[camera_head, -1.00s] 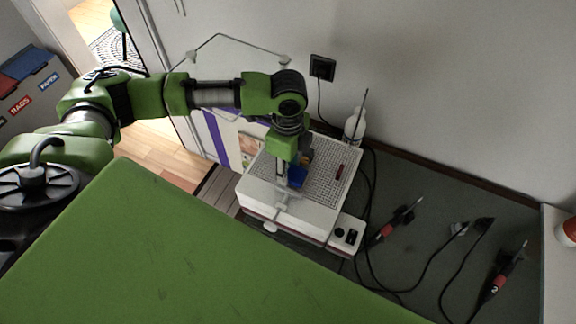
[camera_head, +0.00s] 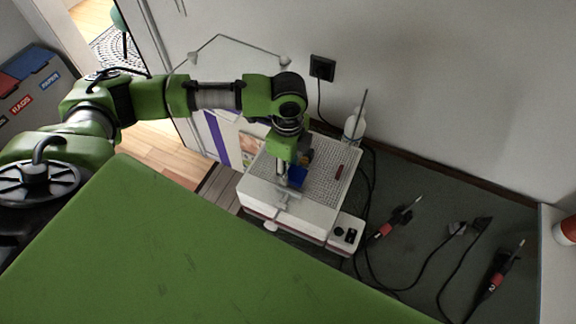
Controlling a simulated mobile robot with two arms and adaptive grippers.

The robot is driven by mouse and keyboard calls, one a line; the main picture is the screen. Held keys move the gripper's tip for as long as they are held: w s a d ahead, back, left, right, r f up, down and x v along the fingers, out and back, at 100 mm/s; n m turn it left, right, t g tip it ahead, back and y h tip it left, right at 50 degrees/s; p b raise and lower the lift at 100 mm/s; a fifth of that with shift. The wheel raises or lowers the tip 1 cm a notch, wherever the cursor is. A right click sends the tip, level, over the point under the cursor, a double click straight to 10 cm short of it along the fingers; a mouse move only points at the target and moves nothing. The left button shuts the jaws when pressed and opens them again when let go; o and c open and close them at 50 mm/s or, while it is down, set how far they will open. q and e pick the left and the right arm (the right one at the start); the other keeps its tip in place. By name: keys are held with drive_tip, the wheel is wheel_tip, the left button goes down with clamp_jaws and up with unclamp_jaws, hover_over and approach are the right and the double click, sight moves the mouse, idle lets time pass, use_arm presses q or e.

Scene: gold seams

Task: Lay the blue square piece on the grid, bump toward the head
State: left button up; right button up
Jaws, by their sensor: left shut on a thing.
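The white machine (camera_head: 290,213) stands by the wall with a perforated grey grid (camera_head: 322,186) on its top. My left gripper (camera_head: 298,163) reaches down over the left part of the grid and is shut on the blue square piece (camera_head: 297,176). The blue piece is at or just above the grid; I cannot tell whether it touches. Its bump cannot be made out, and my gripper and wrist hide part of it. A silver metal arm (camera_head: 284,200) lies at the near side of the grid, close to the blue piece. My right gripper is not in view.
A small red thing (camera_head: 339,171) lies on the right of the grid. A white bottle (camera_head: 353,127) stands behind the machine. A control box (camera_head: 345,236) is at its front right. Red-and-black tools (camera_head: 396,222) and cables lie on the dark surface at right.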

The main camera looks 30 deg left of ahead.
use_arm(q)
drive_tip(key=shift+f, duration=0.4)
idle(0.3)
